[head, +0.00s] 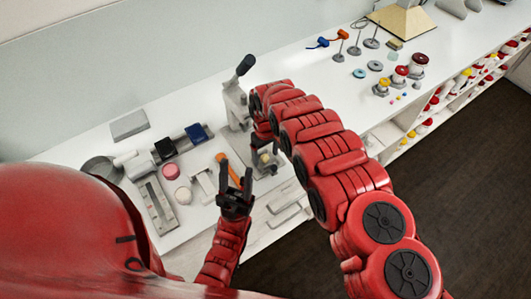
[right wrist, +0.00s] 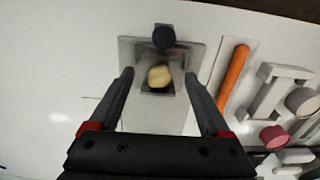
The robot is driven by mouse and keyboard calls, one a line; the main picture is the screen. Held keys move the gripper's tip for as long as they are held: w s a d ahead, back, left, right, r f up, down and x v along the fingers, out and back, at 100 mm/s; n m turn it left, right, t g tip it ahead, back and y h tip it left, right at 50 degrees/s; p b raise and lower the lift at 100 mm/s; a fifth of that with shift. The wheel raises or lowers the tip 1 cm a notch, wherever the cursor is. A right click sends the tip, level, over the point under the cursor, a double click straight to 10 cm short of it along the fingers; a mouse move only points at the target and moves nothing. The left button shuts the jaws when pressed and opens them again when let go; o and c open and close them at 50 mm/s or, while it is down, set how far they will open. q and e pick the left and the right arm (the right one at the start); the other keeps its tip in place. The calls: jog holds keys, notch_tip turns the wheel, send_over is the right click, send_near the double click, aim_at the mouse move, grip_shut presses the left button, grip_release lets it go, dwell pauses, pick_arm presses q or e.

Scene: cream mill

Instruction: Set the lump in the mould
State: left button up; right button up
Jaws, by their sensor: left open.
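The pale cream lump (right wrist: 159,76) rests on a small dark square recess or plate, likely the mould (right wrist: 158,89), on the grey base (right wrist: 131,52) of the press. I cannot tell whether it sits fully inside. In the head view the lump (head: 264,157) shows partly behind my right arm. My right gripper (right wrist: 158,74) is open, its fingers on either side of the lump and apart from it. My left gripper (head: 238,176) is open and empty, fingers pointing up, left of the press base.
The grey press (head: 236,106) has a raised lever with a dark knob (head: 245,64). An orange-handled tool (right wrist: 233,77) lies beside its base. A pink round pot (head: 170,171) and blue block (head: 196,133) stand left. Spools (head: 401,75) stand at the right; the back middle counter is clear.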

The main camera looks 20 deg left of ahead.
aim_at(266, 156)
jog(key=shift+w+a, duration=0.1)
jog(key=shift+r, duration=0.1)
notch_tip(266, 156, up, 6)
jog(key=b, duration=0.3)
jog(key=shift+w+r, duration=0.1)
jog(key=shift+r, duration=0.15)
jog(key=shift+r+p, duration=1.7)
jog(key=shift+r, duration=0.95)
jog(key=shift+s+f, duration=0.1)
jog(key=shift+s, duration=0.1)
